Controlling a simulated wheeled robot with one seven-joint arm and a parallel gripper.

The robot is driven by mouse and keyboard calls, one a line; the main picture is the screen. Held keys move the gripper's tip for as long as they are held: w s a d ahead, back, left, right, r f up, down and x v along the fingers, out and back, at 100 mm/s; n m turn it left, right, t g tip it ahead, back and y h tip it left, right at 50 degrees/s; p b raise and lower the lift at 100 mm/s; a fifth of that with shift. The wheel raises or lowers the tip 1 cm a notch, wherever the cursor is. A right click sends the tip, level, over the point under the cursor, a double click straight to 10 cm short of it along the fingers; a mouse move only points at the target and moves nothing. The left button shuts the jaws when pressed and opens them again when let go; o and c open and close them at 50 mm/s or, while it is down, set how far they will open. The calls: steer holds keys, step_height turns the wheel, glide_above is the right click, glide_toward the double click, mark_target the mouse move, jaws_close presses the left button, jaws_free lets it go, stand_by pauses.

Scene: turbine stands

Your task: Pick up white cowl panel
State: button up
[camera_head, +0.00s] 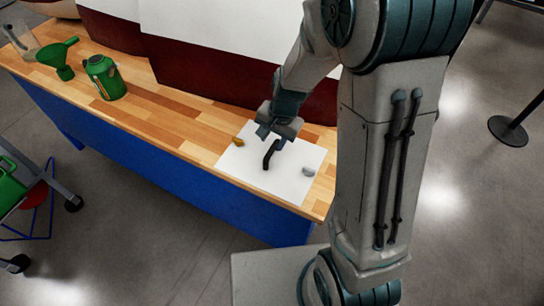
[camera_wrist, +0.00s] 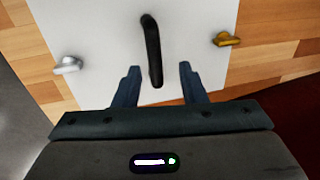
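The white cowl panel (camera_head: 289,183) is a flat white sheet lying on the wooden bench top; in the wrist view it (camera_wrist: 105,40) fills the middle. A curved black handle (camera_head: 269,156) stands at its middle, also seen in the wrist view (camera_wrist: 151,45). A gold piece (camera_head: 238,141) and a silver piece (camera_head: 308,171) sit near opposite edges. My gripper (camera_head: 275,138) is open above the panel. In the wrist view its fingers (camera_wrist: 159,68) lie on either side of the handle's near end; contact is not visible.
The wooden bench (camera_head: 180,118) has a blue side. A green can (camera_head: 104,78) and a green funnel (camera_head: 62,58) stand at its left. A large white and dark red body (camera_head: 215,55) rises behind the panel. A post base (camera_head: 508,130) stands on the floor at right.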

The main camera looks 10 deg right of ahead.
mark_target(273, 147)
steer(key=shift+w+a+f, duration=0.15)
steer(key=shift+f, duration=2.5)
jaws_close()
